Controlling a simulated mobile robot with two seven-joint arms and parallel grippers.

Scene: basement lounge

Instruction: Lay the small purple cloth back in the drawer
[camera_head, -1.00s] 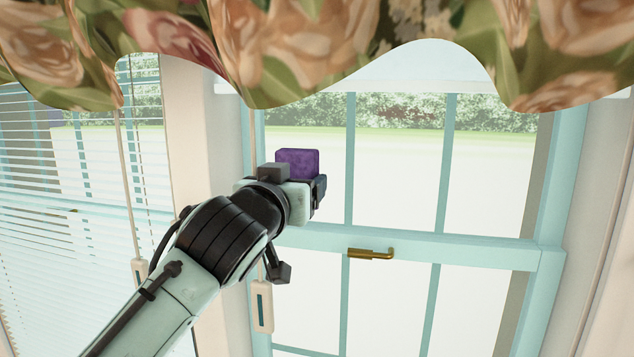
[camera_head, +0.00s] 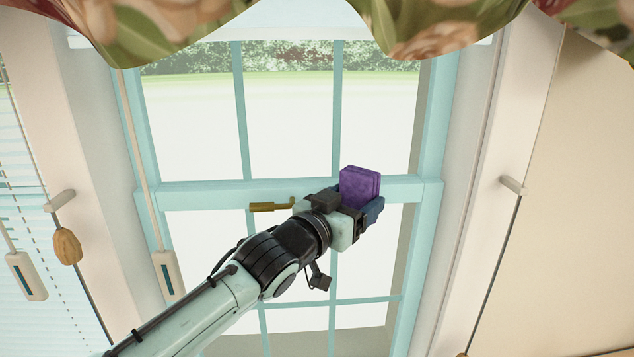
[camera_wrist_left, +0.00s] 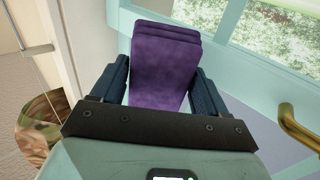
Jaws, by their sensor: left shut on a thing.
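The small purple cloth (camera_head: 360,184) is a folded, layered block held up in front of the window in the head view. My left gripper (camera_head: 362,207) is shut on it, and the cloth sticks up out of the jaws. In the left wrist view the cloth (camera_wrist_left: 165,62) sits between the two dark blue fingers of the left gripper (camera_wrist_left: 160,90). My right gripper is not in view. No drawer shows in either view.
A window with a pale teal frame (camera_head: 290,190) and a brass latch (camera_head: 270,206) stands behind the arm. A floral valance (camera_head: 150,28) hangs above. Blind cords with a wooden tassel (camera_head: 66,246) hang at the left. A beige wall (camera_head: 575,180) is at the right.

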